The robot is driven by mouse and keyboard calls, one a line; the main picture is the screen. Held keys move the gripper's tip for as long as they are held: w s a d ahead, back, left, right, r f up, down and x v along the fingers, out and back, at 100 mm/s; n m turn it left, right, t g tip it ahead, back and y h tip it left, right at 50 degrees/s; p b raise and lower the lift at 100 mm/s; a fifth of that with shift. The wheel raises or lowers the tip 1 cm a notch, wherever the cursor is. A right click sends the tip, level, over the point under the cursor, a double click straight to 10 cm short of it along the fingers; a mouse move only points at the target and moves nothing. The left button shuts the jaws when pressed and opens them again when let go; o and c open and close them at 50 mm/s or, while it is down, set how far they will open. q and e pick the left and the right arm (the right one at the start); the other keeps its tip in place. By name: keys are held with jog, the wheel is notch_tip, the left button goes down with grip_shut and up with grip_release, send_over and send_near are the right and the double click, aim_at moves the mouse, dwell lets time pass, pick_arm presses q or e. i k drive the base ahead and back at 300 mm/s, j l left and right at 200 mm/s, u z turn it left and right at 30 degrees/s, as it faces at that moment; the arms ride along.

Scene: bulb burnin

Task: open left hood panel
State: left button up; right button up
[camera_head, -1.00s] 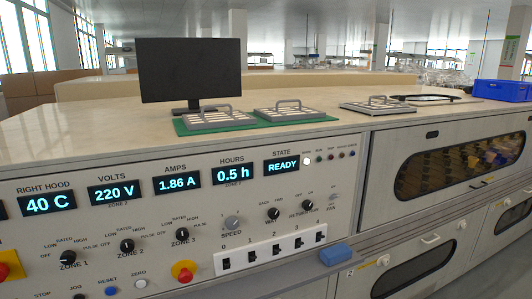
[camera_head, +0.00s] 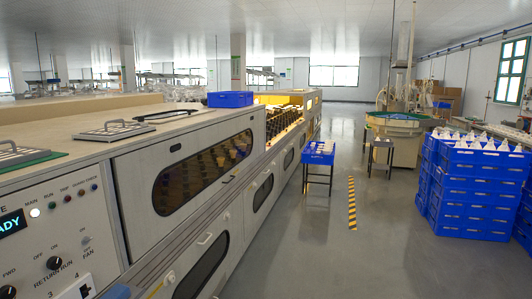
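A hood panel (camera_head: 140,208) with an oval dark window (camera_head: 205,172) stands closed in the upper front of the machine, just right of the control panel (camera_head: 45,235). Bulbs show dimly behind the window. I cannot tell whether this is the left hood panel. Farther right, an open section (camera_head: 285,122) shows lit rows of bulbs. Neither of my grippers is in view.
Lower doors with dark windows (camera_head: 203,270) line the machine front. A blue crate (camera_head: 230,99) sits on top. A small table with a blue crate (camera_head: 319,152) stands in the aisle. Stacked blue crates (camera_head: 470,190) stand at right. The grey floor (camera_head: 310,250) between is clear.

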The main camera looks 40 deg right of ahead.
aim_at(137, 172)
jog(key=z, duration=1.15)
jog(key=u, duration=0.3)
jog(key=i+l+u, duration=0.2)
jog(key=u, duration=0.25)
jog(key=i+l+u, duration=0.25)
jog(key=u, duration=0.25)
jog(key=i+l+u, duration=0.15)
jog(key=l, duration=0.15)
jog(key=i+l+u, duration=0.1)
jog(key=l, duration=0.2)
jog(key=i+l+u, duration=0.15)
jog(key=l, duration=0.2)
jog(key=i+l+u, duration=0.1)
jog(key=l, duration=0.5)
jog(key=i+l+u, duration=0.1)
jog(key=l, duration=0.5)
jog(key=i+l+u, duration=0.1)
jog(key=l, duration=0.5)
jog(key=i+l, duration=0.1)
jog(key=l, duration=0.35)
jog(key=i+l, duration=0.1)
jog(key=l, duration=0.4)
jog(key=i+l, duration=0.1)
jog(key=l, duration=0.35)
jog(key=i+l, duration=0.1)
jog(key=l, duration=0.35)
